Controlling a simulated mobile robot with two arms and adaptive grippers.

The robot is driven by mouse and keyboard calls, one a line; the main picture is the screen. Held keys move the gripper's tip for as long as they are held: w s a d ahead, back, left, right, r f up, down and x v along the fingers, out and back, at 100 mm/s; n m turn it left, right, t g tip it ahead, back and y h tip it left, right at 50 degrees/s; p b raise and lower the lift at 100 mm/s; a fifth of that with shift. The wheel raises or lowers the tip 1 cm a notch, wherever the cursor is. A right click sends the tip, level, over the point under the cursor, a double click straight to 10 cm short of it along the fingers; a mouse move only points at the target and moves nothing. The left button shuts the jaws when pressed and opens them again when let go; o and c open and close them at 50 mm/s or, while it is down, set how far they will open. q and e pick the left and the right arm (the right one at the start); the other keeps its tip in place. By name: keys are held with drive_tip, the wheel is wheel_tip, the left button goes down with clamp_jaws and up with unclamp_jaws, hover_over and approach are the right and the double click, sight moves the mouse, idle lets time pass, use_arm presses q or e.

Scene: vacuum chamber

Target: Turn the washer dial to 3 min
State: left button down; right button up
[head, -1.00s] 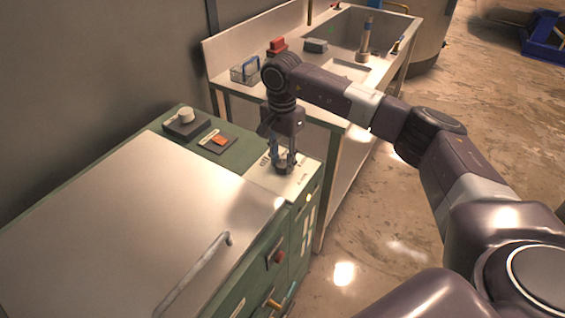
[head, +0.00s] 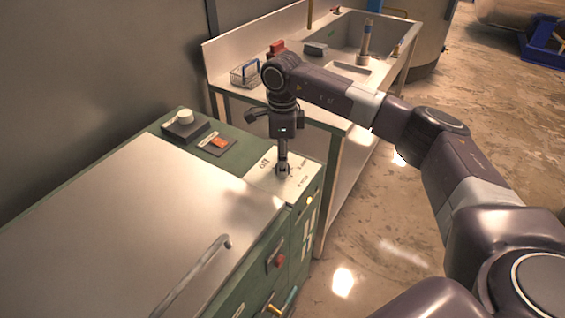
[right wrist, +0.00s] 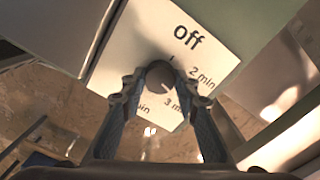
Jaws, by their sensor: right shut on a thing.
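The washer dial (right wrist: 158,77) is a small dark round knob on a white label plate (right wrist: 135,50). The plate reads "off" above the dial, "2 min" at its right and "3 min" below right; another "min" label at lower left is partly hidden. A small light mark shows on the knob's lower right, toward the "3 min" side. My right gripper (right wrist: 157,83) is shut on the dial, one finger on each side. In the head view this gripper (head: 283,170) points straight down onto the plate (head: 262,178) and hides the dial. My left gripper is not in view.
The washer's large metal lid (head: 130,220) with a bar handle (head: 195,275) lies left of the plate. A sink bench (head: 310,118) stands close behind the gripper.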

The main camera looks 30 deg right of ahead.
drive_tip(key=shift+d+r+m, duration=0.1)
drive_tip(key=shift+m, duration=1.4)
drive_tip(key=o, duration=1.1)
drive_tip(key=shift+o, duration=0.2)
wheel_tip(320, 180, up, 12)
